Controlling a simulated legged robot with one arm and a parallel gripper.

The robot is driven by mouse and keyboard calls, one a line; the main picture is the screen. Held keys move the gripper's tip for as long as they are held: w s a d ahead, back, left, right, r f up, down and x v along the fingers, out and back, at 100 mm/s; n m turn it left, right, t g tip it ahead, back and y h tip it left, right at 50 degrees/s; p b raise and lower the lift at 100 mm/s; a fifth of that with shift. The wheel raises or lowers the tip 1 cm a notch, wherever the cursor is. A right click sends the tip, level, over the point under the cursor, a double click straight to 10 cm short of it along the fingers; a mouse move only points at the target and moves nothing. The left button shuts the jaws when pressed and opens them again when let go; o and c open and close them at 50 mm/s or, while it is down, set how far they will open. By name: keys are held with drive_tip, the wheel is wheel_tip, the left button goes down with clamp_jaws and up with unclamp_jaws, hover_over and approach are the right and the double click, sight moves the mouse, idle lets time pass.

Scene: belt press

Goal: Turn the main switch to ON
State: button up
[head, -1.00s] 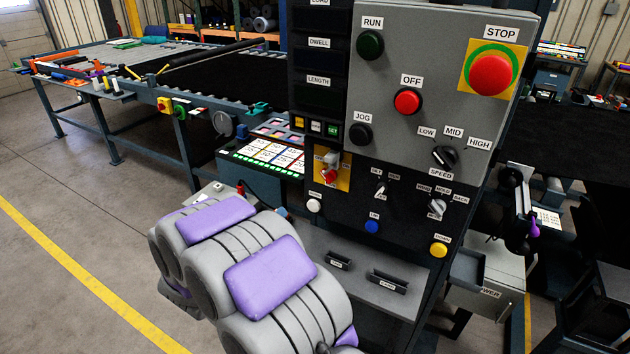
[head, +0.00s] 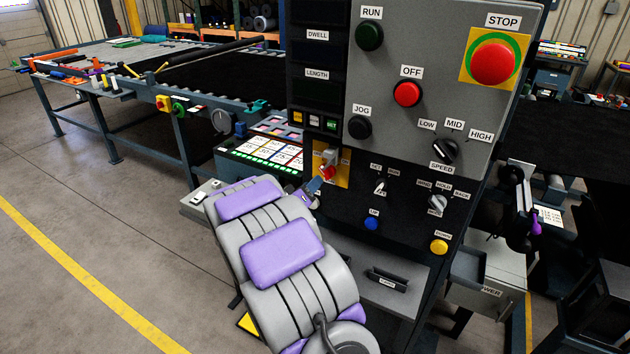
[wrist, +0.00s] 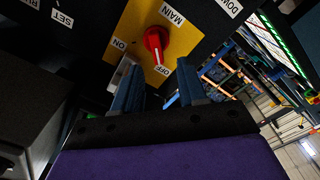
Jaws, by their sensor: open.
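The main switch is a red rotary knob (wrist: 156,42) on a yellow plate (wrist: 130,20) in the wrist view. Its white pointer mark lies toward the OFF label (wrist: 162,70); the ON label (wrist: 119,44) is to its left. In the head view the knob (head: 327,173) shows small at the lower left of the panel. My gripper (wrist: 157,82) is open, its two blue-grey fingers apart and empty. The fingertips are just short of the knob, roughly either side of it in the picture. In the head view my gripper (head: 314,187) is partly hidden by my arm.
The red OFF button (head: 407,94) and STOP button (head: 493,64) are higher. A grey shelf (head: 405,297) juts out below the panel.

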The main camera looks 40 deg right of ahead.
sight(324, 175)
drive_tip(key=d, duration=0.4)
drive_tip(key=w+d+f, duration=0.1)
drive_tip(key=d, duration=0.1)
drive_tip(key=shift+d, duration=0.25)
drive_tip(key=shift+d+r+b, duration=0.2)
drive_tip(key=shift+d+b, duration=0.1)
drive_tip(key=shift+d, duration=0.05)
drive_tip(key=a, duration=0.1)
drive_tip(key=w+a, duration=0.1)
drive_tip(key=shift+a+r, duration=0.35)
drive_tip(key=shift+d+f, duration=0.1)
drive_tip(key=shift+d, duration=1)
drive_tip(key=shift+c, duration=0.8)
drive_tip(key=shift+s, duration=0.2)
drive_tip(key=shift+c, duration=0.7)
drive_tip(key=shift+w+a+f, duration=0.1)
drive_tip(key=shift+w+a, duration=0.1)
drive_tip(key=c, duration=0.3)
clamp_jaws()
